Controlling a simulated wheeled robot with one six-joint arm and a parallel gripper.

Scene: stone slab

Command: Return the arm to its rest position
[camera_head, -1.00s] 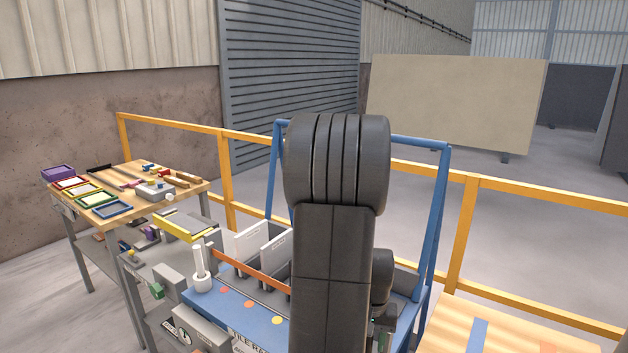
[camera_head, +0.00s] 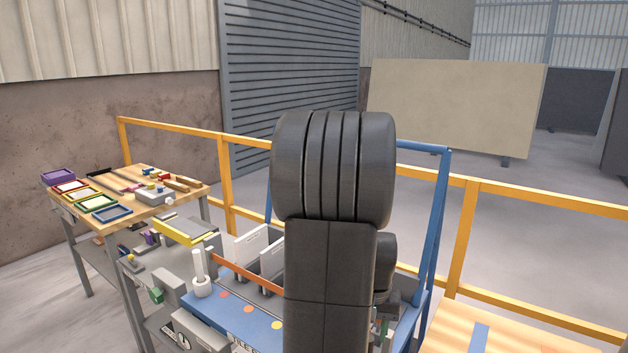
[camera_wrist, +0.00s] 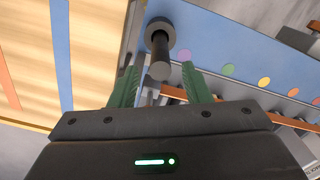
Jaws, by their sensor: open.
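My gripper (camera_wrist: 160,90) is open, with its two green fingers spread apart and nothing gripped between them. In the wrist view, a dark grey post with a round base (camera_wrist: 160,30) appears beyond and between the fingertips; how far away it is cannot be told. In the head view, my dark arm (camera_head: 330,230) stands upright in the middle, its rounded joint at the top. The arm hides much of the blue rack behind it, and the gripper is not clearly visible there.
The blue rack (camera_head: 240,322) has coloured dots and white panels. A white post (camera_head: 200,275) stands at its left. A wooden table (camera_head: 190,198) with coloured trays is at left. Another wooden top (camera_head: 450,335) is at lower right. Yellow rails (camera_head: 460,230) run behind.

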